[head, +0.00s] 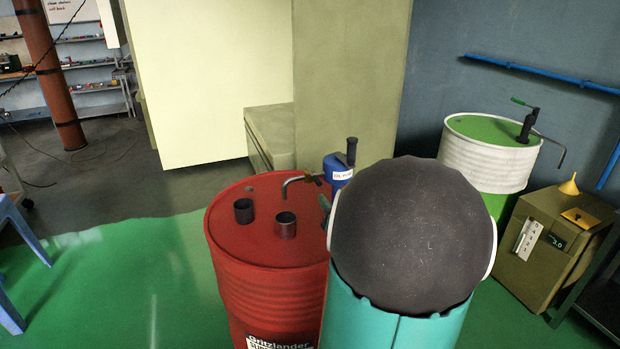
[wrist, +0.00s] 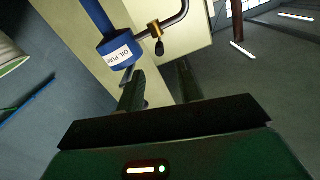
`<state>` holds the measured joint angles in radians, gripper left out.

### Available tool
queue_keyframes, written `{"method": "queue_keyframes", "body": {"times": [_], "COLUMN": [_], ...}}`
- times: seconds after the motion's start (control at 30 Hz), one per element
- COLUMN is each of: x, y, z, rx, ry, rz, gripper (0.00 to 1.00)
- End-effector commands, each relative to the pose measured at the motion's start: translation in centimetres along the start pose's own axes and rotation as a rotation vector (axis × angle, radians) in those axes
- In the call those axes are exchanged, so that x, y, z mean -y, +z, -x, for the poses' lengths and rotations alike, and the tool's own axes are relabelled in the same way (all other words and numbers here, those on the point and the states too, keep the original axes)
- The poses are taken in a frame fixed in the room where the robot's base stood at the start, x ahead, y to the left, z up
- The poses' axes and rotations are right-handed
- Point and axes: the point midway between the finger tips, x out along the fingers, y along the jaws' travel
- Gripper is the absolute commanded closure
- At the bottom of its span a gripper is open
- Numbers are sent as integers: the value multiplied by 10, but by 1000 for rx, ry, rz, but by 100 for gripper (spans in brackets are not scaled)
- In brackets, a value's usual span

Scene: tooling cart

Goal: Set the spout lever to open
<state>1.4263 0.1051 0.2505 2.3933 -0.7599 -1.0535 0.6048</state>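The blue oil pump (head: 338,170) stands on top of the red drum (head: 262,225), and its bent metal spout (head: 291,182) points left. The pump (wrist: 117,50) also shows in the wrist view, with a brass valve (wrist: 153,31) on the spout pipe. A short dark spout lever (wrist: 159,47) hangs from this valve. My gripper (wrist: 160,72) is open and empty. Its two fingers are apart, below the lever in the picture, and I see no contact. In the head view my arm hides most of the gripper. I cannot read which setting the lever has.
A white and green drum (head: 485,165) with another pump stands at the right, beside an olive box (head: 540,250). A pale cabinet (head: 345,80) rises behind.

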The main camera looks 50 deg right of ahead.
Motion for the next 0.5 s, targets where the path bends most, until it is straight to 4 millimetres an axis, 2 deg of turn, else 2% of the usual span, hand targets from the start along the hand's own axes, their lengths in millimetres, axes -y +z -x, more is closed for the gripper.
{"method": "queue_keyframes", "body": {"times": [0.5], "x": [0], "y": [0], "z": [-98], "rx": [-1], "ry": [-1], "rz": [-2], "gripper": [64]}}
